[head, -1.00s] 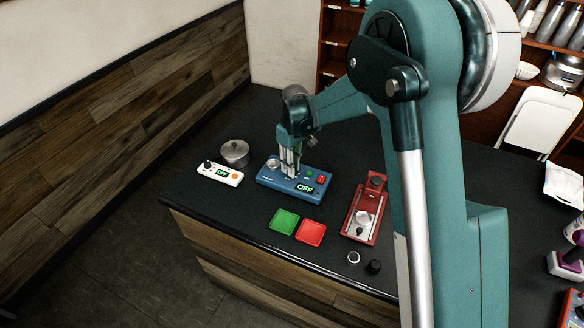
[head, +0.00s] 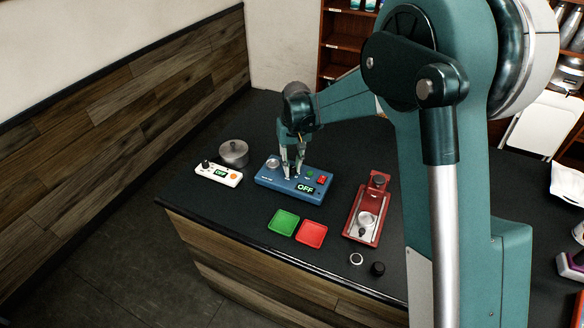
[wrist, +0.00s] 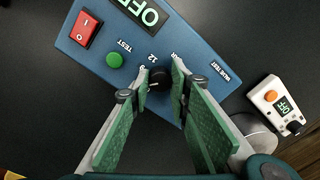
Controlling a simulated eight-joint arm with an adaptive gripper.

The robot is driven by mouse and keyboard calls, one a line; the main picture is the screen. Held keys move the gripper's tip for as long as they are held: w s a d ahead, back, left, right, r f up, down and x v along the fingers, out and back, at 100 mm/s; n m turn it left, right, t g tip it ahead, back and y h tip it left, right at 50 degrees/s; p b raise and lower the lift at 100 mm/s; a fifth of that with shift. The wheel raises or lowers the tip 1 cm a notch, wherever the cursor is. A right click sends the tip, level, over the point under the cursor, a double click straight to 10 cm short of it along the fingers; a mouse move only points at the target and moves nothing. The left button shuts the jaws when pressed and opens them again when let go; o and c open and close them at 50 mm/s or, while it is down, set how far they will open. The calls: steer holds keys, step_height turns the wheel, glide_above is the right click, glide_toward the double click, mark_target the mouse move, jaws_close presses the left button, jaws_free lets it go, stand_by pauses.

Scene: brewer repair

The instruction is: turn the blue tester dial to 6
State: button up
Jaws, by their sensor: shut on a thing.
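The blue tester (head: 268,181) lies on the dark counter, and its display (head: 306,189) reads OFF. In the wrist view the tester (wrist: 205,55) shows its small black dial (wrist: 159,77), with printed 9 and 12 beside it. My gripper (wrist: 160,82) points down over the tester with its two green-padded fingers closed on the dial, one on each side. In the head view my gripper (head: 292,174) stands on the tester's middle, and its fingers hide the dial. The dial's pointer setting cannot be read clearly.
The tester has a green button (wrist: 115,60) and a red rocker switch (wrist: 86,28). A white device (head: 219,174) and a lidded pot (head: 233,153) stand left. A red device (head: 357,221) is right.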

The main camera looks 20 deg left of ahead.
mark_target(294, 168)
stand_by(0.3)
steer(key=o, duration=0.9)
steer(key=shift+r, duration=0.15)
steer(key=r, duration=1.1)
steer(key=shift+w+d+r, duration=0.15)
steer(key=shift+d+r, duration=0.05)
steer(key=shift+r, duration=0.15)
